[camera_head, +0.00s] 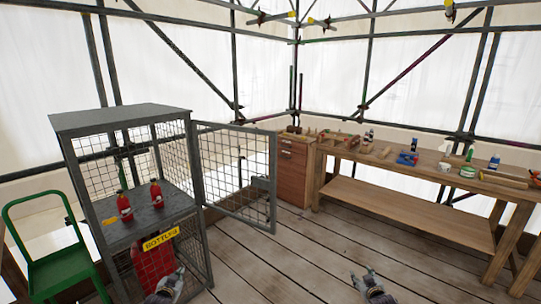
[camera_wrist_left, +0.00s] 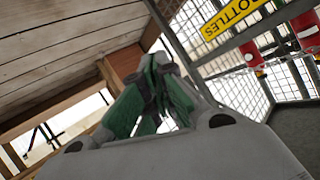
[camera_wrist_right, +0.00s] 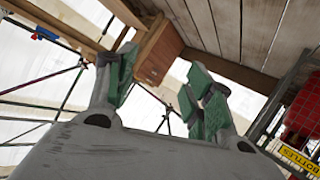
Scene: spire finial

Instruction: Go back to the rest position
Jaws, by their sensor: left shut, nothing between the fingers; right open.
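My left gripper (camera_head: 178,278) is in front of the wire cage, low at the bottom of the head view. In the left wrist view its green-padded fingers (camera_wrist_left: 155,92) are together with nothing between them. My right gripper (camera_head: 366,280) is over the plank floor at the bottom of the head view, apart from any object. In the right wrist view its fingers (camera_wrist_right: 160,90) are spread and empty.
The wire cage (camera_head: 192,255) stands left with its mesh door (camera_head: 235,175) swung open. Two red bottles (camera_head: 124,207) (camera_head: 156,194) stand on its shelf. A workbench (camera_head: 410,203) runs along the right. The floor (camera_head: 300,260) between is clear.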

